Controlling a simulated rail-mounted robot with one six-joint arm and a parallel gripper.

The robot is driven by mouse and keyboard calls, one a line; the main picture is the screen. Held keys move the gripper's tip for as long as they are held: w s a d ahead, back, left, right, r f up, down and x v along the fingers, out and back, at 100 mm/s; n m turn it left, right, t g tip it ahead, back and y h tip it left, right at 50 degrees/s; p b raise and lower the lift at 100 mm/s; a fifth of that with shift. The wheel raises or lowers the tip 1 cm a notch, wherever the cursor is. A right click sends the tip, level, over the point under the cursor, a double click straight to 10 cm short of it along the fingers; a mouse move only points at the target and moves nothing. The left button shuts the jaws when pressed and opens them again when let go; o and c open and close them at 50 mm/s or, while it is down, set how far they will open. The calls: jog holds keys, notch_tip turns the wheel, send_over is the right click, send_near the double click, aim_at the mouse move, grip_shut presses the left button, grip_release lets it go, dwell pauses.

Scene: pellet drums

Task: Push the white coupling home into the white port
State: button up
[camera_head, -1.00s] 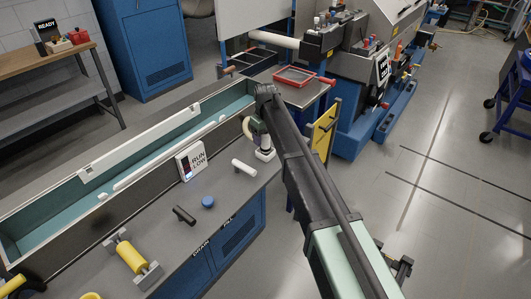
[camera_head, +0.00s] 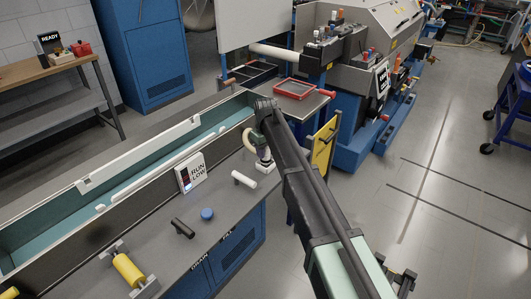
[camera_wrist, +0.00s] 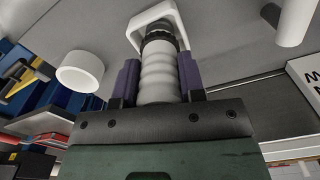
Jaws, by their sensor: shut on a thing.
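My gripper (camera_wrist: 160,88) has two purple fingers shut on the sides of a white ribbed coupling (camera_wrist: 159,72). A black ring (camera_wrist: 159,33) sits at its far end. Beyond the ring, a white squared bracket (camera_wrist: 142,20) frames that end against the grey bench; I cannot tell how far the coupling is seated. The fingers and port mouth are too small or hidden there.
In the wrist view, a white round piece (camera_wrist: 80,72) is left of the coupling.

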notch_tip(320, 180, up, 20)
jog(key=p, duration=1.9)
jog(key=shift+p, duration=0.35)
